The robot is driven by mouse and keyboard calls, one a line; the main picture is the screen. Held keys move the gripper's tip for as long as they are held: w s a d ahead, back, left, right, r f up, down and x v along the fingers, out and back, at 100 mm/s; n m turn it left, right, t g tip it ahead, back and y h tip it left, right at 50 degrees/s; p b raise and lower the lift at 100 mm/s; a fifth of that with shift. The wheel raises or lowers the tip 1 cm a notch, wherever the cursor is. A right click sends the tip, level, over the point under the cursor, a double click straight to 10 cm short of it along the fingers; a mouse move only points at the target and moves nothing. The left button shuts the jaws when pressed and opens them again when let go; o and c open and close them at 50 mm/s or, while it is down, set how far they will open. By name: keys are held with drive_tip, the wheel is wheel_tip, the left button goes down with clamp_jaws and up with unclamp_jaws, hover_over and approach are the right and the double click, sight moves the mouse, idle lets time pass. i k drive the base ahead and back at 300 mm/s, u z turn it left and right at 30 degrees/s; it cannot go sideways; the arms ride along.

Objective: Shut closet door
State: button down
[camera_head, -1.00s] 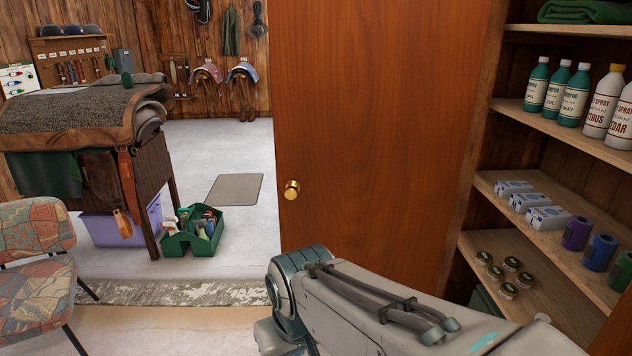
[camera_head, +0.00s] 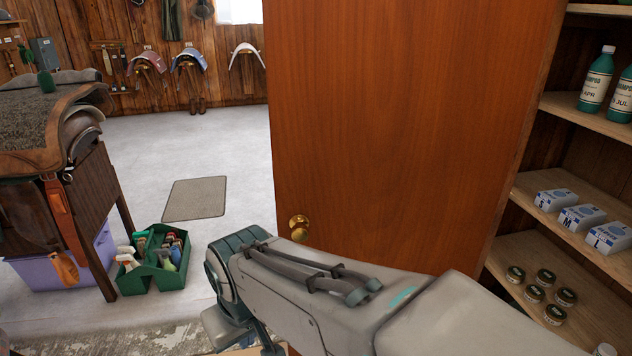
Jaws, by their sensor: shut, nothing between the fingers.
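The closet door (camera_head: 400,120) is a reddish-brown wooden panel standing open in the middle of the view, with shelves showing to its right. Its round brass knob (camera_head: 299,228) sits near the door's left edge. My arm crosses the lower part of the view in front of the door and covers its bottom. The arm's bulky grey joint lies just below and left of the knob. My gripper's fingers cannot be made out. I cannot tell whether the arm touches the door.
Closet shelves (camera_head: 570,222) at right hold bottles, small boxes and tins. At left stand a saddle rack (camera_head: 95,195), a lilac bin (camera_head: 50,268) and a green grooming tote (camera_head: 160,275). Pale floor with a grey mat (camera_head: 196,198) is clear behind the door's left edge.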

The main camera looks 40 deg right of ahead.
sight(396, 126)
drive_tip(key=i, duration=3.4)
drive_tip(key=z, duration=4.35)
